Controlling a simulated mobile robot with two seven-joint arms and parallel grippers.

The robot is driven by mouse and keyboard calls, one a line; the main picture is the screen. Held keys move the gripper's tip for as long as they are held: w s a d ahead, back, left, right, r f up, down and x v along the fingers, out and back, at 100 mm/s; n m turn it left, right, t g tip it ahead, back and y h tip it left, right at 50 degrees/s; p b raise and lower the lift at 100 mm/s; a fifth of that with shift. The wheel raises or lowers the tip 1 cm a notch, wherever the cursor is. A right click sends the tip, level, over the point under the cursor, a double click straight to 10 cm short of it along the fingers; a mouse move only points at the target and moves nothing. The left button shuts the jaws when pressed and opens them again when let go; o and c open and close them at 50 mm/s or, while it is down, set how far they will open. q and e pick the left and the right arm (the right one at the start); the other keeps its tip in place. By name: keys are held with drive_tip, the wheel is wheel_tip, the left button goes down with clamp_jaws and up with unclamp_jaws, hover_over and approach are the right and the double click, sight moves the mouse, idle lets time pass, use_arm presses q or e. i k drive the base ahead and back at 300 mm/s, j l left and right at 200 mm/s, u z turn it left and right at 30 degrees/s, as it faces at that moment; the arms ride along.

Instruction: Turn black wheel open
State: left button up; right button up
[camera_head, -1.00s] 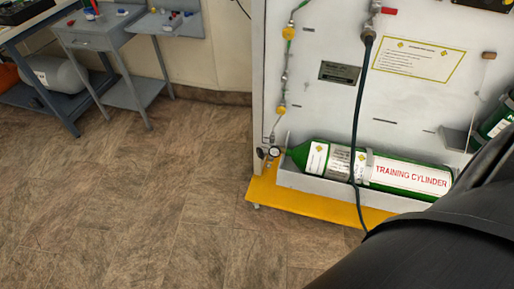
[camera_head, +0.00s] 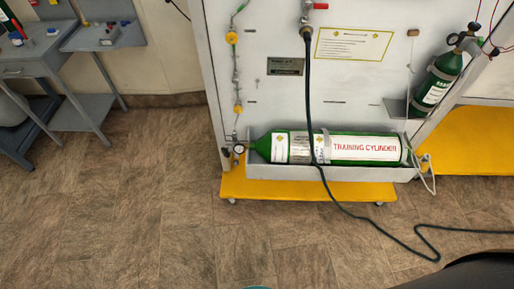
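A green cylinder labelled TRAINING CYLINDER (camera_head: 365,147) lies on its side in a white tray on the trainer. At its left end are a round gauge (camera_head: 239,149) and a small dark fitting (camera_head: 225,152). A smaller green cylinder (camera_head: 436,84) leans at the right, with a dark round part (camera_head: 453,39) at its top. Both dark parts are too small to tell which, if either, is the black wheel or how far it is turned. Neither of my grippers is in view. A dark part, likely my arm, shows at the bottom right corner.
The trainer's yellow base (camera_head: 300,188) has casters. A black hose (camera_head: 372,221) hangs down the panel and runs across the floor to the right. A grey workbench (camera_head: 40,68) and cart stand at the left. The floor (camera_head: 150,215) between is clear.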

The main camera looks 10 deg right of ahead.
sight(225, 152)
drive_tip(key=i+j+z, duration=0.3)
drive_tip(key=j, duration=0.15)
drive_tip(key=j+z, duration=0.3)
drive_tip(key=j, duration=0.2)
drive_tip(key=i+j+z, duration=0.15)
drive_tip(key=j+z, duration=0.15)
drive_tip(key=j, duration=0.25)
drive_tip(key=j+z, duration=0.3)
drive_tip(key=j, duration=0.95)
drive_tip(key=i+j, duration=0.15)
drive_tip(key=j, duration=0.55)
